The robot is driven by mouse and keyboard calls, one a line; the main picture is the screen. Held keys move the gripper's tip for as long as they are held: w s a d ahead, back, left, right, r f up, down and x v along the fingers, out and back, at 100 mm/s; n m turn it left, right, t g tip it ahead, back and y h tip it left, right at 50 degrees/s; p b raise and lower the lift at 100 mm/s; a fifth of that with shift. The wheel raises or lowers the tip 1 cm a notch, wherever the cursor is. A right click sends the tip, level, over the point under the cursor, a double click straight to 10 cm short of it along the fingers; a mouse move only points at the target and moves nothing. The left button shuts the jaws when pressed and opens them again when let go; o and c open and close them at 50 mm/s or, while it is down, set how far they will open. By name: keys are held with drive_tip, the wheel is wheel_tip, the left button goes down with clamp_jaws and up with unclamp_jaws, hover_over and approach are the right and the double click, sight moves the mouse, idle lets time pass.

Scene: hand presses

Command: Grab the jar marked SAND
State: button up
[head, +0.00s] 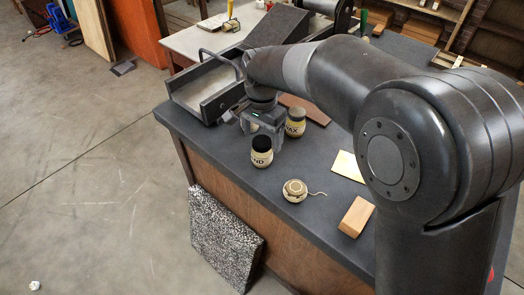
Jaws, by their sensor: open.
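A small jar with a dark lid and a pale label (262,156) stands upright on the dark bench top; the letters "ND" show, which fits SAND. A similar jar (295,127) stands behind it to the right, with "AX" showing on its label. My gripper (261,134) points down just behind the "ND" jar and left of the "AX" jar. It is open. A pale patch shows between its fingers; I cannot tell what it is. I cannot tell from this view whether a finger touches either jar.
A black metal press or tray frame with a handle (213,99) stands at the left of the bench. A twine ball (295,188), a wooden block (356,216) and a yellow card (347,166) lie to the right. A speckled slab (222,238) leans on the bench front.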

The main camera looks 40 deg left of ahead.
sight(262, 151)
drive_tip(key=shift+s+d+f, duration=0.1)
drive_tip(key=shift+f, duration=2.95)
drive_tip(key=shift+c, duration=0.5)
drive_tip(key=c, duration=1)
drive_tip(key=shift+c, duration=0.5)
drive_tip(key=shift+r, duration=0.2)
